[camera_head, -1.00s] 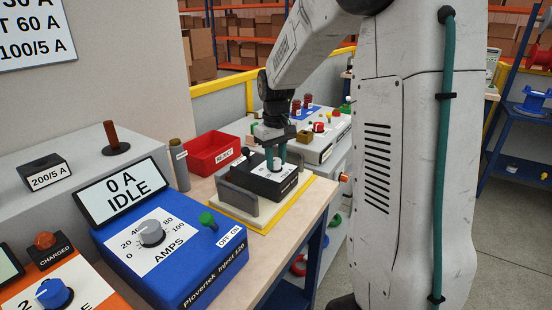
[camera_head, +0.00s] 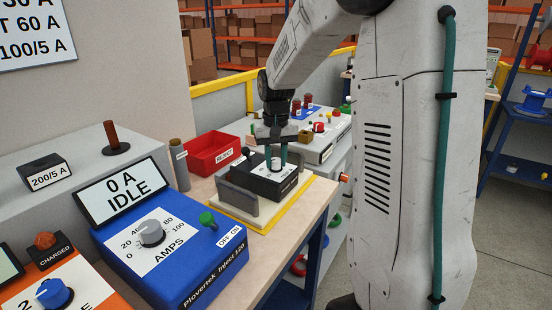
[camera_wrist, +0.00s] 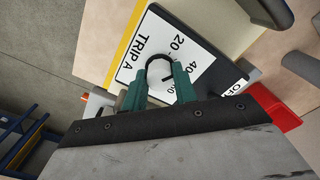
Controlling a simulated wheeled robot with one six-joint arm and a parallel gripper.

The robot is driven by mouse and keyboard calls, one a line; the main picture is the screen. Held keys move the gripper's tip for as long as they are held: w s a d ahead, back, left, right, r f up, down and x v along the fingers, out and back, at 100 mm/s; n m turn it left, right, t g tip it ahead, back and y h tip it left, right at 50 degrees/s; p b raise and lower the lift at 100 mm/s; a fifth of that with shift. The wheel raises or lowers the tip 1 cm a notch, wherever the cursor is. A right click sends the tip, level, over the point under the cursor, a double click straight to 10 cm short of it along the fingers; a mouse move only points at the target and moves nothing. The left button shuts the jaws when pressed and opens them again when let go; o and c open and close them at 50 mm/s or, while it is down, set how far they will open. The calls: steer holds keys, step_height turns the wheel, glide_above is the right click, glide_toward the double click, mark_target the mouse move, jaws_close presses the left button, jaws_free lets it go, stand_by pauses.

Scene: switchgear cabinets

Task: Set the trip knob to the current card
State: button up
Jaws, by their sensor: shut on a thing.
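The trip unit, a black box (camera_head: 262,184) with a white dial plate, stands on the bench between grey side plates. In the wrist view its dial plate (camera_wrist: 203,58) reads "TRIP A", with 20 and 40 visible. The trip knob (camera_wrist: 158,72) is round and pale with a dark rim. My gripper (camera_wrist: 157,82) has its teal fingers shut on the knob, one on each side. The gripper also shows from the side in the head view (camera_head: 276,158). The fingers partly hide the scale, so the setting cannot be read. A white card (camera_head: 38,32) on the wall shows "T 60 A", cut off.
A blue injector (camera_head: 175,245) at front left has an AMPS knob and a display reading "0 A IDLE". A red bin (camera_head: 212,152) stands behind the trip unit. A grey panel (camera_head: 325,140) with coloured buttons lies beyond. Open floor is at right.

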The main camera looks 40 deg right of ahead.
mark_target(276, 160)
steer(key=o, duration=1)
step_height(276, 160, up, 8)
steer(key=shift+f, duration=0.1)
steer(key=shift+s+f, duration=0.1)
steer(key=s+a+n, duration=0.1)
steer(key=s+a, duration=0.4)
steer(key=s, duration=0.4)
steer(key=s+a+n+t, duration=0.1)
steer(key=s+a+n, duration=0.1)
steer(key=s+a, duration=0.4)
steer(key=s+a+n, duration=0.2)
steer(key=s+a, duration=0.3)
steer(key=s, duration=0.7)
steer(key=shift+a+f, duration=0.25)
steer(key=shift+a, duration=0.15)
